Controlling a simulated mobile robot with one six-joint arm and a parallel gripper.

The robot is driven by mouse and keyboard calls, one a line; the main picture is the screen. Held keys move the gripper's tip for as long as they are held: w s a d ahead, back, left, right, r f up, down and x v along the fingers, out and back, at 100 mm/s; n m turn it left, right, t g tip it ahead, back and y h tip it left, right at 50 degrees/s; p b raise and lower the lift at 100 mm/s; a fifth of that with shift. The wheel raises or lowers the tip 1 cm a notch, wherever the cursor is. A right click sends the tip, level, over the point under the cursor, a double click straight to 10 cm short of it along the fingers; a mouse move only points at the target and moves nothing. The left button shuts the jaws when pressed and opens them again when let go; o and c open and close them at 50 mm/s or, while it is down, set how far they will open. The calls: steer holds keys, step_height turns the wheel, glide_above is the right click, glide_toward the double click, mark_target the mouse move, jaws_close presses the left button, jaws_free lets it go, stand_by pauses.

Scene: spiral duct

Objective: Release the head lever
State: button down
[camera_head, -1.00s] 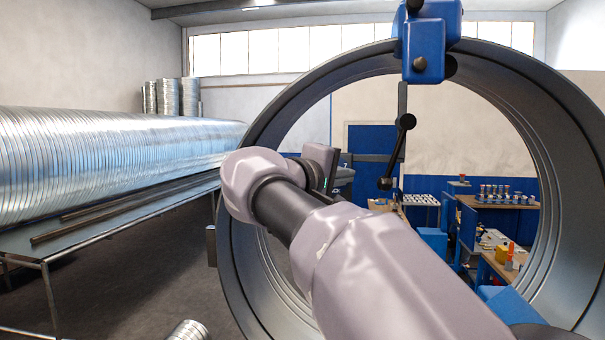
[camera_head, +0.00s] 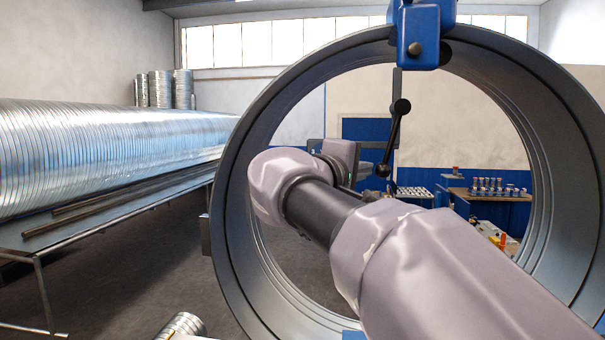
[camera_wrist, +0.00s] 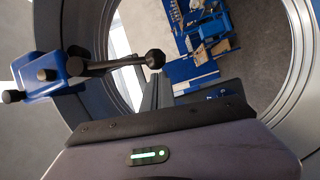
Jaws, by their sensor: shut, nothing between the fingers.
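The head lever (camera_head: 393,137) is a thin black rod with a ball at each end. It hangs, slightly tilted, below the blue head (camera_head: 420,34) at the top of the large grey ring (camera_head: 232,190). My gripper (camera_head: 370,195) is shut and empty, close by the lever's lower ball in the head view; my arm hides part of it. In the wrist view, the lever (camera_wrist: 110,66) reaches right from the blue head (camera_wrist: 45,78). Its end ball (camera_wrist: 154,59) appears just beyond the tips of my shut gripper (camera_wrist: 157,80). I cannot tell whether they touch.
A long ribbed silver duct (camera_head: 100,150) lies on a metal rack (camera_head: 110,205) at left. Behind the ring are a workbench (camera_head: 490,195) with small items and a blue door (camera_head: 365,129). The floor (camera_head: 130,275) at lower left is mostly open.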

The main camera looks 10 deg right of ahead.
steer(key=s+d+f+n+t+h+b, duration=0.1)
steer(key=s+d+n+t+b, duration=0.2)
steer(key=d+n+b, duration=0.5)
steer(key=s+d+b, duration=0.1)
steer(key=d+b, duration=0.1)
steer(key=b, duration=0.2)
steer(key=shift+f+b, duration=0.15)
steer(key=shift+b, duration=0.15)
steer(key=shift+s, duration=0.1)
